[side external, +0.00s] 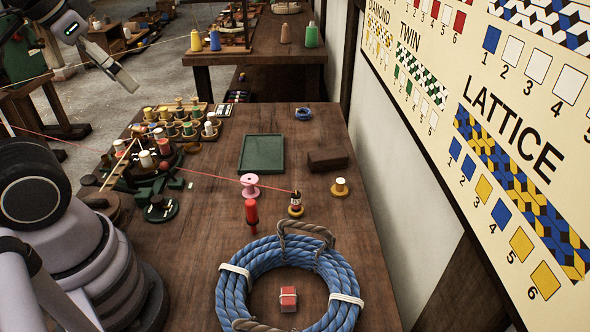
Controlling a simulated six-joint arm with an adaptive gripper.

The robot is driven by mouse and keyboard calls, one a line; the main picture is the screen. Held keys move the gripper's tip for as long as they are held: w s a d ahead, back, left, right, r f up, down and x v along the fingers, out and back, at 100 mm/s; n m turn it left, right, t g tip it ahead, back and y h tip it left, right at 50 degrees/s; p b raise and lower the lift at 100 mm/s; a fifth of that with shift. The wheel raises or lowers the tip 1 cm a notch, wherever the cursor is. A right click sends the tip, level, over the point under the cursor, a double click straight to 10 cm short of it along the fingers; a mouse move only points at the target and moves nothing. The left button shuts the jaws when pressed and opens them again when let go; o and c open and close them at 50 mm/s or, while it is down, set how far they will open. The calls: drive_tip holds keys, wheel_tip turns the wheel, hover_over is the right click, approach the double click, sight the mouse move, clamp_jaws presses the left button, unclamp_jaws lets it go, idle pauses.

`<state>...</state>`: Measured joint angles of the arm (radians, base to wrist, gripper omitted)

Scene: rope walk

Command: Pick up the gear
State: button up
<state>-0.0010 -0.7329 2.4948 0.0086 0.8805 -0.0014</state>
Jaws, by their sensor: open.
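My gripper (127,82) is at the upper left, raised well above the floor and left of the table's far part. It is open, with nothing seen between its fingers. A dark green, round, gear-like piece (152,214) lies at the table's left side, with a small pale-topped post on it. It is small here, so I cannot tell for sure that it is the gear. My gripper is far from it. More dark green round parts (128,186) are crowded just behind it, and their shapes partly hide one another.
A rack of coloured spools (185,128) stands behind the green parts. A pink spool (249,186), red peg (252,213) and blue rope coil (236,290) occupy the middle and front. A thin red line (100,154) crosses the left side. A green tray (262,153) lies farther back.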

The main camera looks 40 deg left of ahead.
drive_tip(key=w+a+f+m+t+y, duration=0.1)
drive_tip(key=w+a+t, duration=0.15)
drive_tip(key=w, duration=1.35)
drive_tip(key=m+t+h, duration=0.2)
drive_tip(key=m+h, duration=0.4)
drive_tip(key=h, duration=0.2)
hover_over(337, 181)
drive_tip(key=s+a, duration=0.3)
drive_tip(key=s, duration=0.2)
wheel_tip(337, 181, down, 27)
wheel_tip(337, 181, down, 8)
drive_tip(key=shift+w+r, duration=0.1)
drive_tip(key=shift+w, duration=0.05)
drive_tip(key=shift+w+d+f, duration=0.3)
drive_tip(key=shift+w+f, duration=0.2)
drive_tip(key=shift+f, duration=0.05)
drive_tip(key=shift+x, duration=3.05)
clamp_jaws()
